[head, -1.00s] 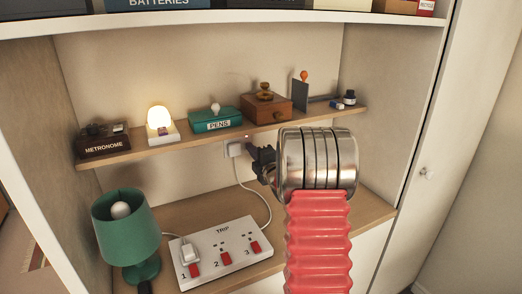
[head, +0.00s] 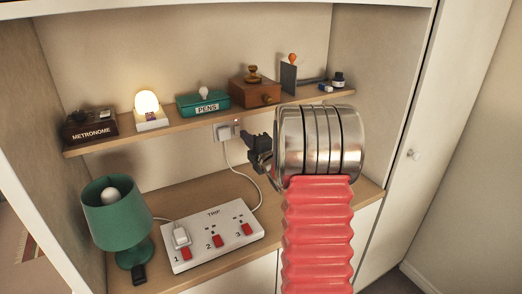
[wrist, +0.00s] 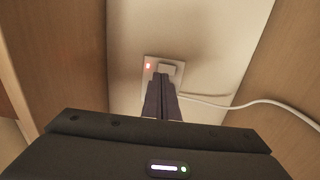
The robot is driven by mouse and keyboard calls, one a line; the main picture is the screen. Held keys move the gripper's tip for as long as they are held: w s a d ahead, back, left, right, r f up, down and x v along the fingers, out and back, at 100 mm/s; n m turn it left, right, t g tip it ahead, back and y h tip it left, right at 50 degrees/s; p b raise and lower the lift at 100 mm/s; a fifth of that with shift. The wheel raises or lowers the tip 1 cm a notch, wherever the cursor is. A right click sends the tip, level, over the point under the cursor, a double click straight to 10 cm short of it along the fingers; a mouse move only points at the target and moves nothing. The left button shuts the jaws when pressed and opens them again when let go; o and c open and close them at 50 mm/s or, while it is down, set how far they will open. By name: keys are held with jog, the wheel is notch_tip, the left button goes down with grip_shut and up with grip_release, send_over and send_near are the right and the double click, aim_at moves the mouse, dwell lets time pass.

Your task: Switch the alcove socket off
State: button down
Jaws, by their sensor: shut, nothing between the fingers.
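The alcove socket (head: 222,133) is a white plate on the back wall, under the upper shelf. In the wrist view the socket (wrist: 149,60) shows a small red light at its left, with a white plug (wrist: 168,68) in its right part. A white cable runs from the plug. My gripper (head: 249,142) is shut and empty, right of the socket in the head view. In the wrist view its dark fingertips (wrist: 161,77) point at the socket and overlap the lower part of the plate and plug. I cannot tell whether they touch.
A white power strip (head: 212,240) with red switches and a green lamp (head: 118,215) stand on the lower board. The upper shelf (head: 190,122) carries a metronome box, a lit lamp, a pens box and a wooden box, close above my gripper.

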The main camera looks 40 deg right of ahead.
jog(key=s+a, duration=0.2)
jog(key=s, duration=0.7)
jog(key=shift+s, duration=0.15)
jog(key=c, duration=2.3)
grip_release()
jog(key=shift+f, duration=0.15)
jog(key=o, duration=0.3)
jog(key=shift+w+f+m, duration=0.15)
jog(key=shift+w+m, duration=0.05)
jog(key=shift+m, duration=0.5)
jog(key=shift+o, duration=0.4)
jog(key=m, duration=0.5)
jog(key=shift+w+f, duration=0.15)
jog(key=shift+f, duration=0.1)
jog(key=m, duration=1.1)
jog(key=shift+w+d+f+m, duration=0.1)
jog(key=shift+d+f+m, duration=0.1)
jog(key=shift+m, duration=0.1)
